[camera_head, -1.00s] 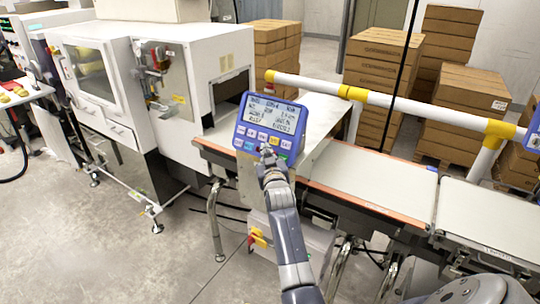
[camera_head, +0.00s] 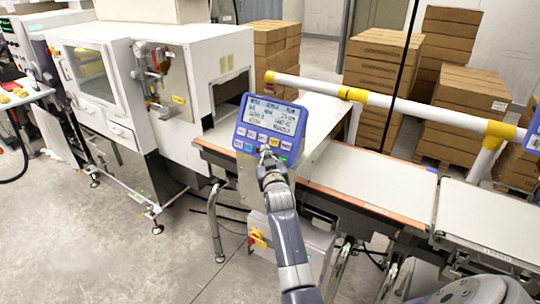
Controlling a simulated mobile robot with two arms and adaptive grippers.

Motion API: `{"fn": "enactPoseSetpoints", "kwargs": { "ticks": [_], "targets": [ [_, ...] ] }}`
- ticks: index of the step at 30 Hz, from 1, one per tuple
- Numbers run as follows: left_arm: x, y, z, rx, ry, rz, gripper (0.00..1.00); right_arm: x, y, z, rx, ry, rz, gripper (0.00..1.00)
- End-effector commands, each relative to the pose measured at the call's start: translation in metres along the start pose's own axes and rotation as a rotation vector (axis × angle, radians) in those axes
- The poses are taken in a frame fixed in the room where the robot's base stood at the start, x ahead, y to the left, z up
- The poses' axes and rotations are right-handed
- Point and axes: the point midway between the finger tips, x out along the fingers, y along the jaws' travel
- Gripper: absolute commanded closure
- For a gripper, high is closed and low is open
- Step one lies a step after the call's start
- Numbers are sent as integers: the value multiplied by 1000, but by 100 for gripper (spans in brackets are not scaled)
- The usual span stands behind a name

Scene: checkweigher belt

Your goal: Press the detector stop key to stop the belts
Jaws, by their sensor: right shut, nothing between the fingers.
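The blue control panel (camera_head: 270,127) with a lit screen and several coloured keys stands in the middle, beside the belt. My right gripper (camera_head: 266,154) is shut and empty, with its fingertips at the lower key row of the panel. The fingertips cover part of that row, so I cannot tell which key is under them or whether they touch it. The belt (camera_head: 372,180) runs to the right of the panel and is empty. My left gripper is not in view.
A white machine (camera_head: 200,65) with a dark tunnel opening stands left of the panel. A white and yellow rail (camera_head: 420,108) crosses behind the belt. Stacked cartons (camera_head: 385,75) stand beyond it. A second belt section (camera_head: 490,215) lies at the right. The floor at front left is clear.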

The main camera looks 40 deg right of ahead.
Motion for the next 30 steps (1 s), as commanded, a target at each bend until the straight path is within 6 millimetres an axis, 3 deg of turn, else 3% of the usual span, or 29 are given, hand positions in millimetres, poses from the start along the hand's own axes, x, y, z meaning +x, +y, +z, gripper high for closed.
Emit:
{"fn": "enactPoseSetpoints", "kwargs": {
  "ticks": [14,30],
  "targets": [
    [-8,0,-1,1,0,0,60,-7,-5,-6,1,1,0,100],
    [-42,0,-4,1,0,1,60,-43,-31,-33,2,-1,-1,100]
  ]
}}
